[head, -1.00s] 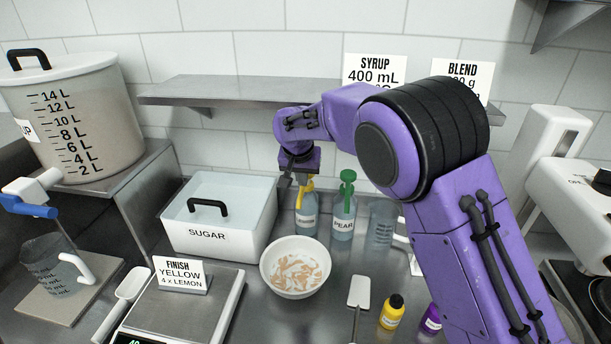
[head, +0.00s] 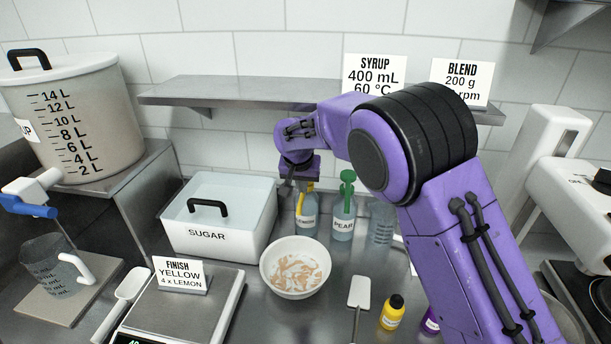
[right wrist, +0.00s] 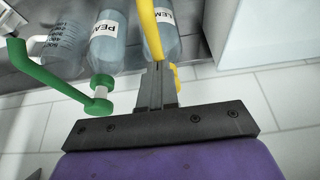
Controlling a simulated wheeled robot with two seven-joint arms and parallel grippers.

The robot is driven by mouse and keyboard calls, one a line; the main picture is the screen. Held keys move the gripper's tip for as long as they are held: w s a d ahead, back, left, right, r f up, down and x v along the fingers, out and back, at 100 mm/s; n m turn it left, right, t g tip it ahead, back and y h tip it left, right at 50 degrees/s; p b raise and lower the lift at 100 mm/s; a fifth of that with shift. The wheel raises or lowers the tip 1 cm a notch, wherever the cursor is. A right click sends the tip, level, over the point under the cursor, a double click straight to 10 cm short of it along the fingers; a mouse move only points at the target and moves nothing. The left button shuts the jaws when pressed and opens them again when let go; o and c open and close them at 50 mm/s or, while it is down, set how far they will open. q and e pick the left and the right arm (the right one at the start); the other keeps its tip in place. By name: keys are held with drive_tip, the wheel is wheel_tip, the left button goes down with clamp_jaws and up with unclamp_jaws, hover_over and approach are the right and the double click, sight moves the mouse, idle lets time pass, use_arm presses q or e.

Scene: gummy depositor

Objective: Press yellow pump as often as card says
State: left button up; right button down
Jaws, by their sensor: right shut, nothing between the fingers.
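The yellow pump (head: 308,188) tops the lemon bottle (head: 306,222), which stands behind the bowl. In the right wrist view the yellow pump (right wrist: 150,28) runs past my fingertips. My right gripper (head: 298,190) is shut and empty, pointing down at the pump head; its fingers (right wrist: 155,80) overlap the yellow part. The wrist hides part of the pump, so I cannot tell how far down it is pressed. My left gripper is out of view.
The pear bottle with its green pump (head: 347,180) stands close to the right of the lemon bottle. A white bowl (head: 268,280) with orange pieces sits in front. The sugar bin (head: 210,245) is at left, a shelf (head: 230,90) behind. A measuring jug (head: 381,225) stands right of the pear bottle.

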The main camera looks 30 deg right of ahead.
drive_tip(key=shift+s+f, duration=0.1)
drive_tip(key=shift+r, duration=1.8)
drive_tip(key=s+a+r, duration=0.1)
drive_tip(key=r, duration=0.1)
drive_tip(key=s+a+r, duration=0.1)
drive_tip(key=s+r, duration=0.1)
drive_tip(key=shift+a, duration=0.2)
